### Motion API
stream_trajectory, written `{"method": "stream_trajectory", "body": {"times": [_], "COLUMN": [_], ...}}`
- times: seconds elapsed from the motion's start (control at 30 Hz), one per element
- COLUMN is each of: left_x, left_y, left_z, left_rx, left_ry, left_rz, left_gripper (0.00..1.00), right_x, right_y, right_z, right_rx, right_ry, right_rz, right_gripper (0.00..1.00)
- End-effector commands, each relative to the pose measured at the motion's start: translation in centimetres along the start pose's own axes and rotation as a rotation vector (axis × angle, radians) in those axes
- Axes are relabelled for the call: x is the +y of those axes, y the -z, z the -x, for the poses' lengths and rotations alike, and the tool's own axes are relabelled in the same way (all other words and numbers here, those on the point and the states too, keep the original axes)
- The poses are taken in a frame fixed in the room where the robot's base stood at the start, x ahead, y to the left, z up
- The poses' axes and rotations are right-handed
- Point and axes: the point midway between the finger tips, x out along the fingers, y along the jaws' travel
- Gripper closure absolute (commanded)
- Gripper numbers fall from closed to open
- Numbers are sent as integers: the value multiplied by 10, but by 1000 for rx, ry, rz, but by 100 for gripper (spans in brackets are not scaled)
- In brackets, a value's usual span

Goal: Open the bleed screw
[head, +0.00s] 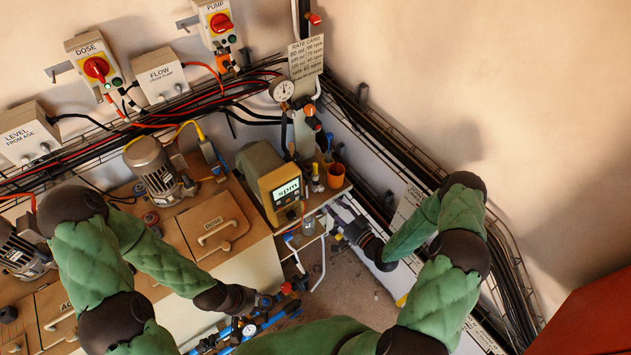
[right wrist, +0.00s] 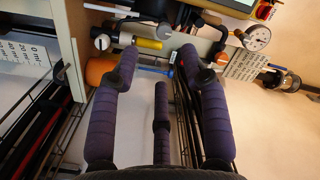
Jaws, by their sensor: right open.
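I cannot pick out the bleed screw with certainty. The dosing pump (head: 268,183), a yellow-beige housing with an "spm" display, stands on the bench. My right gripper (head: 342,224) is in front of the small shelf beside the pump. In the right wrist view its purple padded fingers (right wrist: 160,66) are spread with nothing between them. Beyond the fingertips are a yellow cylinder (right wrist: 149,43) and several small round-ended fittings, including a white knob (right wrist: 102,42). My left gripper (head: 268,299) is low, by the blue and red pipe fittings; its fingers are too small to judge.
An orange cup (head: 335,175) stands on the shelf; it also shows left of the fingers in the right wrist view (right wrist: 101,72). A pressure gauge (head: 283,90) and rate card (head: 306,58) are above. A wire cable tray (head: 415,160) runs along the wall. Open floor (head: 345,285) lies below.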

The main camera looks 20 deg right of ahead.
Motion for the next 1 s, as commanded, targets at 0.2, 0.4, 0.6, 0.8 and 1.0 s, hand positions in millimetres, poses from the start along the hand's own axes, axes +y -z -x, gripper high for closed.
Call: {"method": "stream_trajectory", "body": {"times": [0.2,0.4,0.6,0.8,1.0], "left_x": [1,3,4,5,5], "left_y": [0,-1,-1,-1,-1], "left_z": [4,8,12,14,14], "left_rx": [-1,-1,-1,0,0], "left_ry": [0,0,0,0,0], "left_rz": [0,0,0,0,0], "left_gripper": [60,60,60,60,60], "right_x": [-3,-4,-5,-4,-4], "right_y": [4,4,4,4,4], "right_z": [-9,-41,-76,-99,-107], "right_rx": [10,9,8,10,9], "right_ry": [15,16,14,12,11], "right_rz": [-2,-1,-1,-2,-2], "right_gripper": [55,55,55,55,55]}}
